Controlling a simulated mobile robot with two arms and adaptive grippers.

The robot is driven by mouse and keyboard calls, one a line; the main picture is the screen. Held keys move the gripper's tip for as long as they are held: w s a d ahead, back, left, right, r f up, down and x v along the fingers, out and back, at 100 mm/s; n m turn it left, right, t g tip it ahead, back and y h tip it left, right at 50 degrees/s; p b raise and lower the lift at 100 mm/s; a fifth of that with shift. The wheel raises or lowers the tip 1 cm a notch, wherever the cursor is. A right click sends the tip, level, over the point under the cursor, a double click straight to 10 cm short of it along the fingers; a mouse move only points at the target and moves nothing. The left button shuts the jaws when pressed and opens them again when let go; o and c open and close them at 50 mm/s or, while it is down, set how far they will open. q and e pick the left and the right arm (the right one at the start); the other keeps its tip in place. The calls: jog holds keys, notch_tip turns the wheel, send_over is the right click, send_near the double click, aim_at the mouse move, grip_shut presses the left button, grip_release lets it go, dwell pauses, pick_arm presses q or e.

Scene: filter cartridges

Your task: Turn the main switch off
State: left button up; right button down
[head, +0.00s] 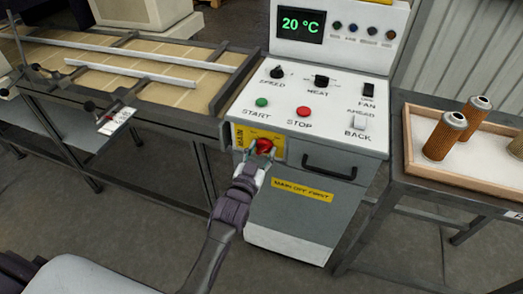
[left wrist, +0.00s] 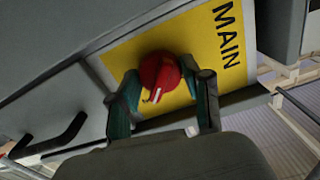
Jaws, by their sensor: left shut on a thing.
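The main switch (head: 264,146) is a red knob on a yellow plate marked MAIN, on the front of the grey control cabinet (head: 300,215). In the left wrist view the red knob (left wrist: 160,75) shows up close with a white pointer line, on the yellow plate (left wrist: 205,50). My left gripper (head: 262,155) is at the knob, one finger on each side; its fingers also show in the left wrist view (left wrist: 162,98). It is shut on the knob. My right gripper is not in view.
Above the switch are the green START button (head: 261,102), the red STOP button (head: 303,111) and a display reading 20 °C (head: 300,24). A dark handle (head: 330,166) sticks out right of the switch. A tray (head: 411,150) of filter cartridges (head: 446,135) stands at the right.

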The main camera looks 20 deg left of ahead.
pick_arm(q)
jog(key=n+p, duration=0.2)
jog(key=n, duration=0.1)
jog(key=shift+r+n, duration=0.1)
jog(key=shift+n, duration=0.3)
jog(key=n+p, duration=0.1)
jog(key=n, duration=0.3)
jog(key=shift+n, duration=0.3)
jog(key=n+p, duration=0.1)
jog(key=n, duration=0.3)
jog(key=shift+n, duration=2.4)
jog(key=o, duration=1.2)
jog(key=shift+c, duration=0.2)
jog(key=s, duration=1.2)
jog(key=shift+a, duration=0.15)
